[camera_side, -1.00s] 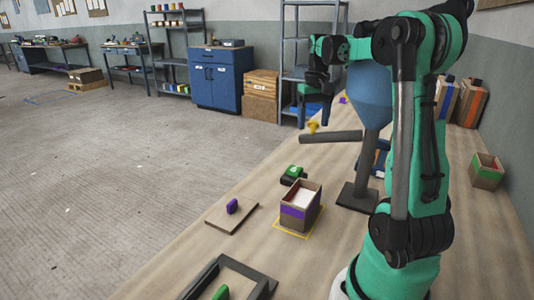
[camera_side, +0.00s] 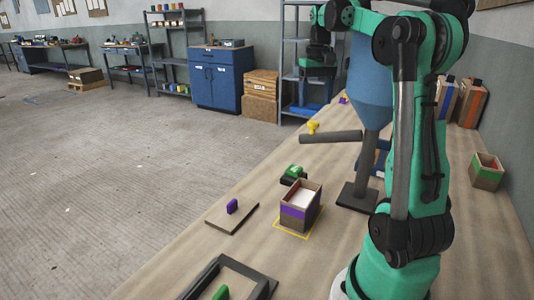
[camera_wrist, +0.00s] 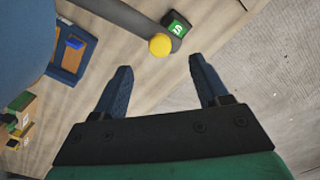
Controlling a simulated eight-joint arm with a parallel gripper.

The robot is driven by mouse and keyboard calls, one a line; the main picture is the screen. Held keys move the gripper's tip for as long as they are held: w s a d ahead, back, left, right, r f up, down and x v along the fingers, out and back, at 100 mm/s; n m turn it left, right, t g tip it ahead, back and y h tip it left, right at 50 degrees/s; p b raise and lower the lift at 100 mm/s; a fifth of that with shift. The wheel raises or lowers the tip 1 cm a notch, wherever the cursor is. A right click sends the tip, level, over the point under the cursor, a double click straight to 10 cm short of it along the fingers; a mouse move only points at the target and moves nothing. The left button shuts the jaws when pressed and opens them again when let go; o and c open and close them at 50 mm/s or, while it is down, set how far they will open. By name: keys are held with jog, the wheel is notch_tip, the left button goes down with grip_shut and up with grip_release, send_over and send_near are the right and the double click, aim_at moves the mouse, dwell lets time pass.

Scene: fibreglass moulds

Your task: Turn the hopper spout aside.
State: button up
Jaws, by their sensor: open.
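The blue hopper (camera_side: 371,80) stands on a grey post with a dark square base, partly behind my arm. Its dark grey spout (camera_side: 335,137) reaches out to the left, and a yellow knob (camera_side: 313,127) stands on the spout's outer end. In the wrist view, the spout (camera_wrist: 118,17) crosses the top and the yellow knob (camera_wrist: 160,45) shows just beyond and between my fingertips. My gripper (camera_wrist: 158,62) is open and empty. In the side view it hangs above the knob, apart from it, in front of the shelf.
An open box with a purple band (camera_side: 298,206) stands in a yellow outline. Near it are a dark block with green top (camera_side: 294,174), a board with a purple handle (camera_side: 232,212) and a dark frame (camera_side: 228,275). A green-banded box (camera_side: 487,172) stands right.

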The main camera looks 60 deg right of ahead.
jog(key=shift+c, duration=0.3)
jog(key=shift+a, duration=0.1)
jog(key=c, duration=0.3)
jog(key=a+n, duration=0.1)
jog(key=n, duration=0.1)
jog(key=w+a+n+h, duration=0.1)
jog(key=a+n, duration=0.1)
jog(key=shift+a+r+n+g, duration=0.2)
jog(key=shift+n+g, duration=0.1)
jog(key=shift+g, duration=0.1)
grip_shut()
jog(key=n+h, duration=0.7)
jog(key=n, duration=1.4)
send_near(312, 132)
jog(key=x, duration=0.4)
jog(key=shift+f, duration=0.45)
jog(key=shift+d, duration=0.45)
